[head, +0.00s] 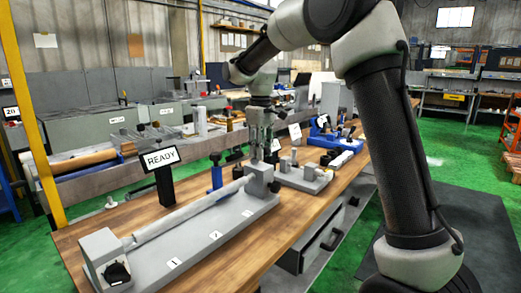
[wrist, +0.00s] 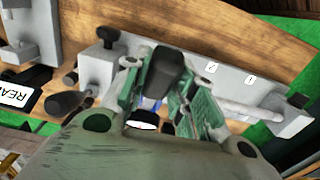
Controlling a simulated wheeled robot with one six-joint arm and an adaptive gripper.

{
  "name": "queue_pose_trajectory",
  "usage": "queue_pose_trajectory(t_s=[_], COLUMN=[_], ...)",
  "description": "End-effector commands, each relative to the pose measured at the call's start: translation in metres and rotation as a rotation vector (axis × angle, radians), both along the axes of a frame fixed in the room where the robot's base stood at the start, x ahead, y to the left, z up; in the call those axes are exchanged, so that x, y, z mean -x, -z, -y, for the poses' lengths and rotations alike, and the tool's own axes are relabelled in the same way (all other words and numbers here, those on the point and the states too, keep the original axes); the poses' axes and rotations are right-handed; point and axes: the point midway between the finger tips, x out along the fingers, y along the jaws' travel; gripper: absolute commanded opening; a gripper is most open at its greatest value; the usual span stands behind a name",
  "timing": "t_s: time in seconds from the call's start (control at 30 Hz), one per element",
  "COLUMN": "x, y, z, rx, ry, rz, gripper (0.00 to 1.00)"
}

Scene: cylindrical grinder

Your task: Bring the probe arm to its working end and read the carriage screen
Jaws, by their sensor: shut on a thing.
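The carriage screen (head: 160,157) reads READY and stands on a black post behind the grey grinder bed. Part of it shows sideways in the wrist view (wrist: 15,95). A long grey bar (head: 190,212) lies between two grey end blocks on the bed. My gripper (head: 262,150) is at the right end block, pointing down. In the wrist view its green fingers are shut on a dark handle (wrist: 165,68), which I take to be the probe arm's. The rest of the probe arm is hidden behind the fingers and palm, so its position is unclear.
The grey bed (head: 205,245) carries small labels, including 1 and 2, along its front. A blue stand (head: 216,175) with a black knob is behind it. Small fixtures (head: 305,175) and a blue device (head: 335,135) stand to the right on the wooden bench.

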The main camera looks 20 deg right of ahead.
Motion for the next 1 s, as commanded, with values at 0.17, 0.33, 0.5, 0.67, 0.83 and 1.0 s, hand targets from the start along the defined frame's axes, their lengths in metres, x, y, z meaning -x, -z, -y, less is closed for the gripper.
queue_pose_trajectory(t_s=[0.17, 0.33, 0.5, 0.67, 0.83, 1.0], x=[0.001, 0.007, 0.016, 0.022, 0.025, 0.026], y=[0.002, 0.013, 0.035, 0.059, 0.081, 0.096], z=[0.001, 0.005, 0.011, 0.016, 0.019, 0.02], rx=[-0.006, -0.04, -0.101, -0.166, -0.225, -0.266], ry=[0.0, 0.002, 0.004, 0.005, 0.004, 0.005], rz=[0.009, 0.053, 0.137, 0.228, 0.312, 0.366], gripper=[0.0, 0.0, 0.0, 0.0, 0.0, 0.0])
